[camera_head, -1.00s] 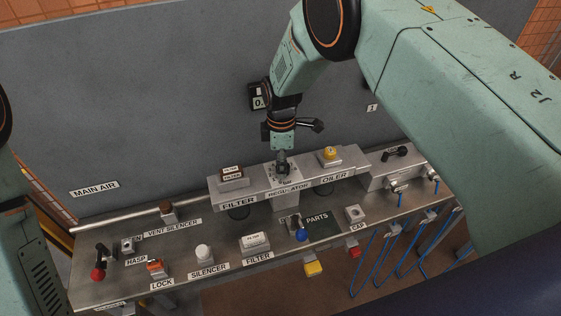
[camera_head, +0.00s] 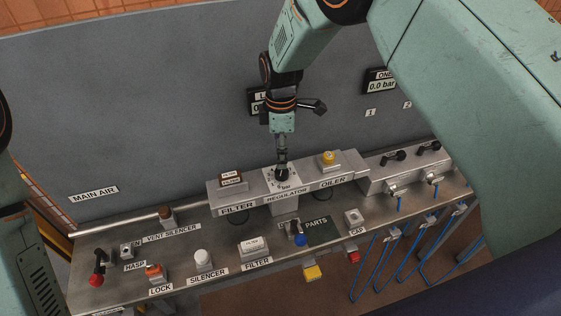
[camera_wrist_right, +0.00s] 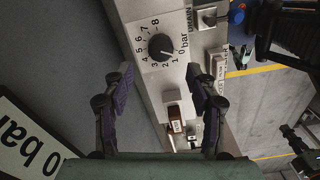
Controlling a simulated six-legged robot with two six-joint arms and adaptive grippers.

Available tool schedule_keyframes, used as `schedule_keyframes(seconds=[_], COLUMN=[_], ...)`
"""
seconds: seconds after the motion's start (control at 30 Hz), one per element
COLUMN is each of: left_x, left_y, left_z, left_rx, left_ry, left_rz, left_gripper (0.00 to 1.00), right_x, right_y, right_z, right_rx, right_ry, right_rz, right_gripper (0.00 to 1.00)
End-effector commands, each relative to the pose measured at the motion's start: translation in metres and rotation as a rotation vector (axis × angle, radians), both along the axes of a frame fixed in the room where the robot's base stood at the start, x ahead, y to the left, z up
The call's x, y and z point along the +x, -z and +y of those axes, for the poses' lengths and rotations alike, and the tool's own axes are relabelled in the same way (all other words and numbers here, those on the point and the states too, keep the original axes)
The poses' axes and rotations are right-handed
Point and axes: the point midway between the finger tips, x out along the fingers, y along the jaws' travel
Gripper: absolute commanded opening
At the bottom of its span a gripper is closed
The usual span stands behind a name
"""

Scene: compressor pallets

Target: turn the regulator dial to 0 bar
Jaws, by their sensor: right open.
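The regulator dial is a round black knob (camera_head: 283,175) on a white scale plate in the middle of the grey raised block. In the right wrist view the dial (camera_wrist_right: 161,46) shows the numbers 0 to 8 and "bar" around it. Its pale mark seems to point towards the 0 and 1 end, but it is small. My right gripper (camera_head: 282,161) points down just above the dial in the head view. In the wrist view its two fingers (camera_wrist_right: 161,88) are apart with nothing between them, and the dial lies beyond their tips. My left gripper is out of the picture.
The filter (camera_head: 231,179) and yellow-topped oiler (camera_head: 329,159) flank the regulator on the block. A wall display (camera_head: 381,82) reads 0.0 bar; another is partly hidden behind my right wrist. Valves with blue hoses (camera_head: 400,204) stand right. Small parts sit on the bench in front.

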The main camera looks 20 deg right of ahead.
Motion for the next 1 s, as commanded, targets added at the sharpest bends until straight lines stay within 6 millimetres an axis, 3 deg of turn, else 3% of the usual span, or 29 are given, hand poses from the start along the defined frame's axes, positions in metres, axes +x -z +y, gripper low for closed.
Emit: schedule_keyframes(seconds=[0.2, 0.4, 0.87, 1.0], left_x=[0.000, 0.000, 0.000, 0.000], left_y=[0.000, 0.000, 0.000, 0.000], left_z=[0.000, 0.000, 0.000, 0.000], left_rx=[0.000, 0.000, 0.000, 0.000], left_ry=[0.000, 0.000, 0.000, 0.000], left_rz=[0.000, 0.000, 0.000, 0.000], left_gripper=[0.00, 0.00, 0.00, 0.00], right_x=[0.000, 0.000, 0.000, -0.009], right_y=[-0.040, -0.056, -0.058, -0.042], right_z=[0.000, 0.000, 0.000, -0.005], right_rx=[0.000, 0.000, 0.000, -0.001], right_ry=[0.001, 0.000, 0.000, 0.042], right_rz=[-0.002, -0.001, 0.000, 0.008], right_gripper=[0.57, 0.57, 0.57, 0.57])
